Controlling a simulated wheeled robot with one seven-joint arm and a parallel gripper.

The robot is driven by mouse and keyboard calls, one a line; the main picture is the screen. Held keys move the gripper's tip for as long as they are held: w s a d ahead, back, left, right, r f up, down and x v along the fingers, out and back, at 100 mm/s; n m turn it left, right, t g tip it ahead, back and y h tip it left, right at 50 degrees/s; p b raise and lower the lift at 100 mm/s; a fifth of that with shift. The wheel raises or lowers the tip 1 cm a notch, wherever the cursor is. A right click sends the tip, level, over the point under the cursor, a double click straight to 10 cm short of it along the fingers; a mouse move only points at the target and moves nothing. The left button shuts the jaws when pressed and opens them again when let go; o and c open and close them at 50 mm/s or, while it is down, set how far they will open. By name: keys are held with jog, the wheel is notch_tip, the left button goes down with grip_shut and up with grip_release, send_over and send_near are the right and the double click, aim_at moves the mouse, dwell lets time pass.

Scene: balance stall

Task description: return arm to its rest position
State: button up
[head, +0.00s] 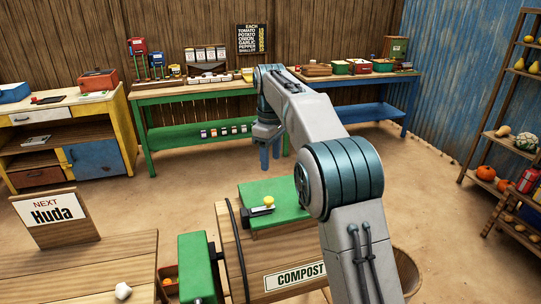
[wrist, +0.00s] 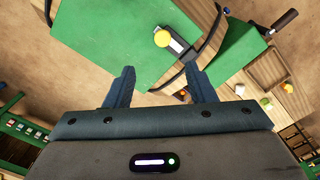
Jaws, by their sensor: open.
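My arm reaches forward from the lower right of the head view and bends down at its far end. My gripper (head: 270,158) hangs there with its fingers pointing down, and its surroundings in that view are partly hidden by the arm. In the wrist view my gripper (wrist: 162,78) has its two dark blue fingers spread wide apart with nothing between them. Beyond the fingers is the green top (wrist: 105,40) of the compost box, with a yellow knob (wrist: 161,38) on a dark latch.
The wooden compost box (head: 240,262) stands below and in front of my arm. A green bench (head: 190,95) and blue bench (head: 365,82) line the back. Shelves (head: 490,165) stand right. Open floor lies between.

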jog(key=s+d+r+m+t, duration=0.25)
jog(key=s+d+m, duration=0.35)
jog(key=s+d, duration=0.75)
jog(key=s+d+f+m, duration=0.3)
jog(key=s+f, duration=0.1)
jog(key=s, duration=0.6)
jog(key=s+d+f+m, duration=0.3)
jog(key=s+f+m, duration=0.1)
jog(key=s, duration=0.7)
jog(key=shift+f+t, duration=0.4)
jog(key=shift+t, duration=0.05)
jog(key=shift+w, duration=0.1)
